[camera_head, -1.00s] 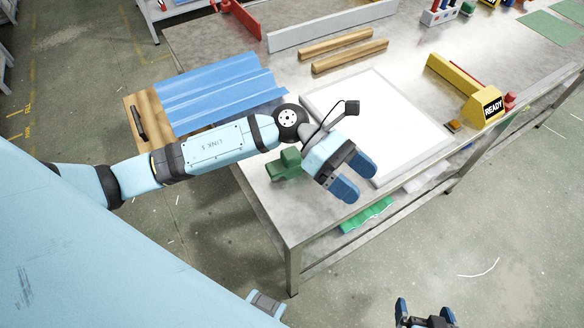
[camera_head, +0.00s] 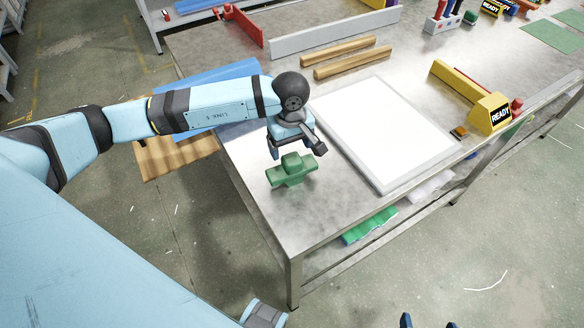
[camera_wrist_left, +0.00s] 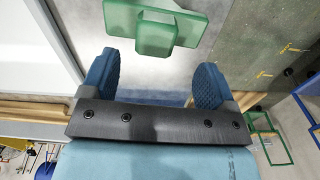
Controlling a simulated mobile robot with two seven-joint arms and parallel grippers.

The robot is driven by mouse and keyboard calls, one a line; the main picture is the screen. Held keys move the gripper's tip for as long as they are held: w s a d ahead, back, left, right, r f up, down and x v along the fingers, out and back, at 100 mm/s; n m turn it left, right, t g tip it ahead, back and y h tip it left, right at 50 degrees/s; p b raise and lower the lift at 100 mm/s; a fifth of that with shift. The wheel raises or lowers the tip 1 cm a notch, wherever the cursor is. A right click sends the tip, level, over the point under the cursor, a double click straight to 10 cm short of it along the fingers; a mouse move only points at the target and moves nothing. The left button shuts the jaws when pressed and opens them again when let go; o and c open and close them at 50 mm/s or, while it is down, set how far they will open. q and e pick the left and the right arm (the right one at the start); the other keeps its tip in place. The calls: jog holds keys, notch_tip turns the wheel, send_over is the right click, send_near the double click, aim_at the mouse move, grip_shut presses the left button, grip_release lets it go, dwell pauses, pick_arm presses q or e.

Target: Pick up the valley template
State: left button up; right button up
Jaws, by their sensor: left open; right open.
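A green block-like piece with a raised middle, which I take to be the valley template (camera_head: 292,170), lies on the metal table near its front left edge. It also shows in the left wrist view (camera_wrist_left: 154,36), at the top, just beyond the fingertips. My left gripper (camera_head: 287,147) is above and just behind it in the head view, pointing down. In the wrist view the left gripper (camera_wrist_left: 153,78) is open, with nothing between its blue fingers. My right gripper (camera_head: 428,322) only shows its fingertips at the bottom edge, apart and away from the table.
A white board (camera_head: 385,130) lies right of the green piece. Wooden bars (camera_head: 345,55) lie behind, and a yellow READY block (camera_head: 488,112) sits to the right.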

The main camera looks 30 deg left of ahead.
aim_at(292, 159)
pick_arm(q)
jog(key=shift+w+f+p, duration=0.15)
jog(key=shift+f+p, duration=0.05)
jog(key=shift+f, duration=1.35)
jog(key=shift+w+f+p, duration=0.15)
jog(key=shift+f+p, duration=0.05)
jog(key=shift+f, duration=1.35)
jog(key=shift+c, duration=0.5)
jog(key=c, duration=1)
